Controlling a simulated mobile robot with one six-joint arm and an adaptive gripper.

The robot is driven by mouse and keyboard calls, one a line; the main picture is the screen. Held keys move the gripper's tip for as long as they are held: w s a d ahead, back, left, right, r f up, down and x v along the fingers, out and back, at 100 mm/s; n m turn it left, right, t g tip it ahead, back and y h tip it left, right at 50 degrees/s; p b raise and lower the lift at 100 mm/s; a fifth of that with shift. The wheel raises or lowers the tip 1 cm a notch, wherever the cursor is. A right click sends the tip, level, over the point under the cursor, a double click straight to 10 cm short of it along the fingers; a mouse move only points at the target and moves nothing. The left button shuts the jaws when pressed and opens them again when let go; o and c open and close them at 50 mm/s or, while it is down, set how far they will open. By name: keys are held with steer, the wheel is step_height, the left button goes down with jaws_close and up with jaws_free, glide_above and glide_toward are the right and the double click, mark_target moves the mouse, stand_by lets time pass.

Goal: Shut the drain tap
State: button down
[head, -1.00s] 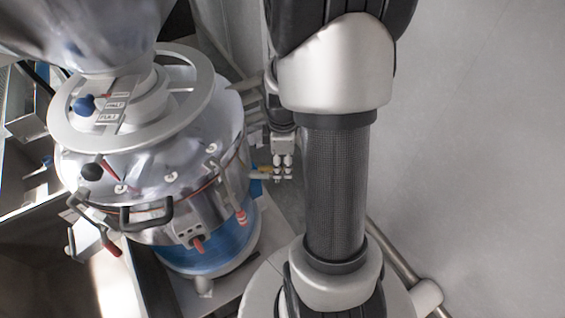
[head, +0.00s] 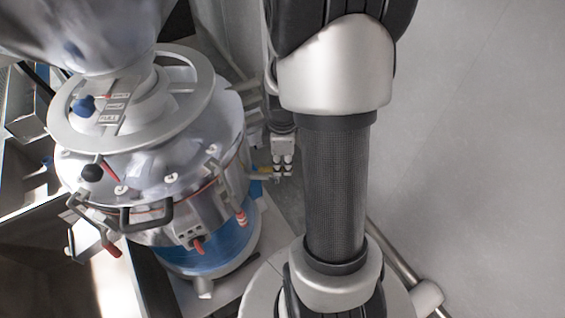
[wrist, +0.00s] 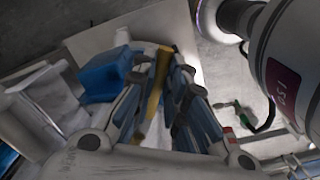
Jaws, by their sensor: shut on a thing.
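The drain tap shows in the wrist view as a yellow lever (wrist: 153,84) lying between the fingers of my gripper (wrist: 168,72). The lever is long and thin, and my fingers hide part of it. In the head view only a small yellow bit (head: 265,171) shows, just right of the grinder's lower body. My gripper (head: 282,172) points down there beside it and is shut on the lever. The tap's outlet and valve body cannot be made out.
The steel grinder (head: 150,160) with several clamps and a blue lower band (head: 215,250) stands at the left. A blue block (wrist: 105,73) lies left of the lever in the wrist view. Grey floor (head: 480,150) at the right is clear.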

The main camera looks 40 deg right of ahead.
steer(key=shift+d, duration=0.1)
stand_by(0.3)
steer(key=shift+w+d+n, duration=0.2)
steer(key=shift+w+n, duration=0.75)
steer(key=shift+n, duration=1.1)
steer(key=shift+w+d+n, duration=0.2)
steer(key=shift+w+n, duration=0.8)
steer(key=shift+n, duration=1.1)
steer(key=shift+w+d+n, duration=0.2)
steer(key=shift+w+n, duration=0.75)
steer(key=shift+n, duration=1.1)
steer(key=c, duration=1.6)
jaws_free()
